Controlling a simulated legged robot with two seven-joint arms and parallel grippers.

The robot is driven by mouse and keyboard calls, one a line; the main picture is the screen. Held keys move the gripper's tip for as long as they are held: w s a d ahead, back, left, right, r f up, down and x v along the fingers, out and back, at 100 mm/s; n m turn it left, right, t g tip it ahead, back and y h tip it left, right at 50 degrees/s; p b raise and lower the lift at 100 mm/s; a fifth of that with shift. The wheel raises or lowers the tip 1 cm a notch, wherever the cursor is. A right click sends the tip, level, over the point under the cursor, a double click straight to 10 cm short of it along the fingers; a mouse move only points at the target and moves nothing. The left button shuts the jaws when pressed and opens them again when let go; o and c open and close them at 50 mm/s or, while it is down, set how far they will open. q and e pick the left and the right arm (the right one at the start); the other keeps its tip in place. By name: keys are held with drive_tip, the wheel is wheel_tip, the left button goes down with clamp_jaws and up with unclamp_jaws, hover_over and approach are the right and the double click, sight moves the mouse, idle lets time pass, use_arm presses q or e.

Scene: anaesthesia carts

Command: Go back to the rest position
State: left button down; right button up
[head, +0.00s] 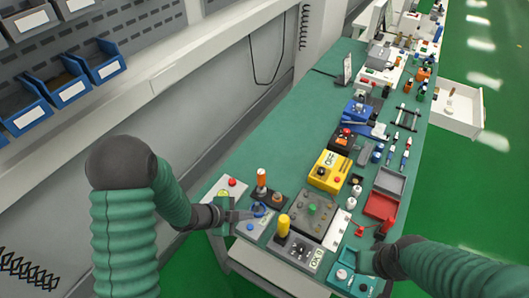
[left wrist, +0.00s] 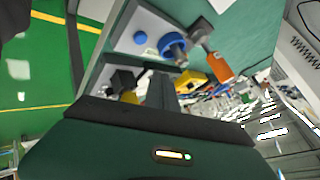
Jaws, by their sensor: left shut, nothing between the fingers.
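My left gripper (head: 245,214) is shut and empty above the near left corner of the green workbench (head: 262,150). It is close to a small panel with a blue knob (head: 259,209). In the left wrist view the shut fingers (left wrist: 160,92) point towards the blue round knob (left wrist: 173,44) and an orange-topped part (left wrist: 219,66). My right gripper (head: 366,262) is low over the near right end of the bench, by a teal box. Its fingers are too unclear to tell open from shut.
An open white drawer (head: 455,108) juts out at the right. Blue bins (head: 66,84) hang at the left. Green floor lies right.

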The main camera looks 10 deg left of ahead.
use_arm(q)
drive_tip(key=s+a+r+n+g+y+b, duration=0.1)
drive_tip(key=s+a+r+n+y, duration=0.15)
drive_tip(key=a+n, duration=0.2)
drive_tip(key=s+a+r+n+y+b, duration=0.1)
drive_tip(key=a+r+n+y, duration=0.1)
drive_tip(key=a+n+y, duration=0.3)
drive_tip(key=s+d+r+n+g, duration=0.1)
drive_tip(key=s+d+n, duration=0.1)
drive_tip(key=s+n, duration=0.2)
drive_tip(key=s+d+r+n+g+h+b, duration=0.1)
drive_tip(key=s+d+n+g, duration=0.1)
drive_tip(key=s+n, duration=0.2)
drive_tip(key=s, duration=0.2)
drive_tip(key=shift+s+d, duration=0.3)
drive_tip(key=shift+d, duration=0.05)
drive_tip(key=shift+s+r, duration=0.1)
drive_tip(key=shift+d, duration=0.15)
drive_tip(key=shift+d, duration=0.1)
